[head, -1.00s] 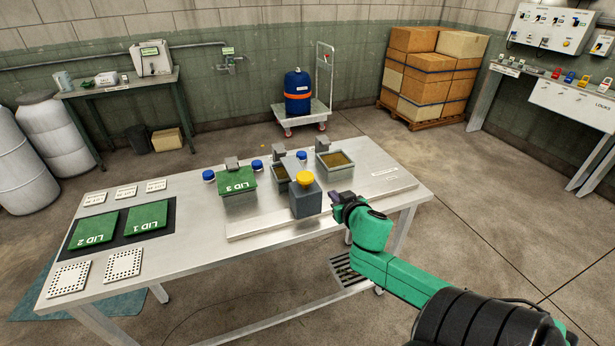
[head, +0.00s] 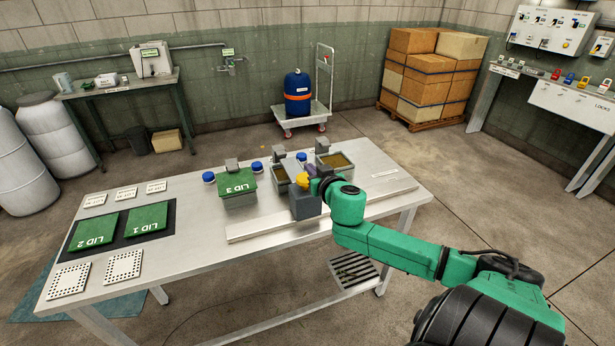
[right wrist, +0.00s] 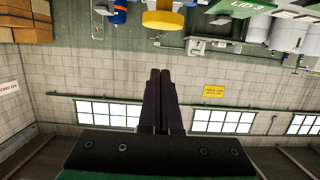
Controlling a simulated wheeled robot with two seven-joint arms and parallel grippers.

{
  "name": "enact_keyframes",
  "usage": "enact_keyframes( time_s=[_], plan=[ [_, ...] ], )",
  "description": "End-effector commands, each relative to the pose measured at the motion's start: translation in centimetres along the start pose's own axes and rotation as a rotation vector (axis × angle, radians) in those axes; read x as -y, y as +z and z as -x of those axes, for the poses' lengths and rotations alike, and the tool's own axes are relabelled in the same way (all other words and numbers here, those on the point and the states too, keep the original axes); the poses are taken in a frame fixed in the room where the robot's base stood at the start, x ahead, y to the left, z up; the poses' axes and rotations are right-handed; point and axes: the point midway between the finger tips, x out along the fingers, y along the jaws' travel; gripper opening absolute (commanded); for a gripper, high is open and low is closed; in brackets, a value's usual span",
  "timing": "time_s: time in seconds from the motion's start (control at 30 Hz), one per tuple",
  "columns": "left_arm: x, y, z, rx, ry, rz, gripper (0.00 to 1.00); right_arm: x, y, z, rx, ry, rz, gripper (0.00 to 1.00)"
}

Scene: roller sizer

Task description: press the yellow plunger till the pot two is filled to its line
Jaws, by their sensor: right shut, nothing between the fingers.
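The yellow plunger (head: 301,180) tops a dark grey block (head: 305,206) on the bench. My right gripper (head: 309,171) is shut and empty beside and partly in front of the plunger; I cannot tell whether it touches. In the right wrist view the shut fingers (right wrist: 160,73) point toward the yellow plunger (right wrist: 163,19), with a small gap in the picture. Behind the block are an open middle pot (head: 278,185) and an open right pot (head: 340,168), both with brownish contents. No pot number or fill line is readable. My left gripper is out of view.
A third pot under the green LID 3 (head: 236,182) stands left of the block. LID 1 (head: 147,217) and LID 2 (head: 95,230) lie on a dark mat. Blue-capped jars stand among the pots.

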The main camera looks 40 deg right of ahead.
Motion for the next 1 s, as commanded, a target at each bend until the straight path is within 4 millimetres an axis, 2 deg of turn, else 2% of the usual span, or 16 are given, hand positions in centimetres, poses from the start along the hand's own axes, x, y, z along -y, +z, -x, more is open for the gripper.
enact_keyframes(
  time_s=[0.17,0.2,0.3,0.4,0.77,1.0],
  plan=[
    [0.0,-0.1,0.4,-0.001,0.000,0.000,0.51,-0.1,-0.4,-3.1,-0.005,0.002,0.000,0.00],
    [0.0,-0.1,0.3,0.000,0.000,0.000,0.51,-0.1,1.0,-3.3,0.002,0.003,0.000,0.00],
    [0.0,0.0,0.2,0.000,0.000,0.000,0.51,-0.1,2.7,-3.6,0.003,0.003,0.000,0.00],
    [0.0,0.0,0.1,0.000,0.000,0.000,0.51,-0.1,3.6,-3.8,0.001,0.001,0.000,0.00],
    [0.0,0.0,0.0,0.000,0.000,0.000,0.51,0.0,4.0,-3.9,0.000,0.000,0.001,0.00],
    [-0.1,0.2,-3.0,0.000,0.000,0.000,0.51,0.0,7.2,-4.6,0.001,-0.001,-0.003,0.00]
  ],
)
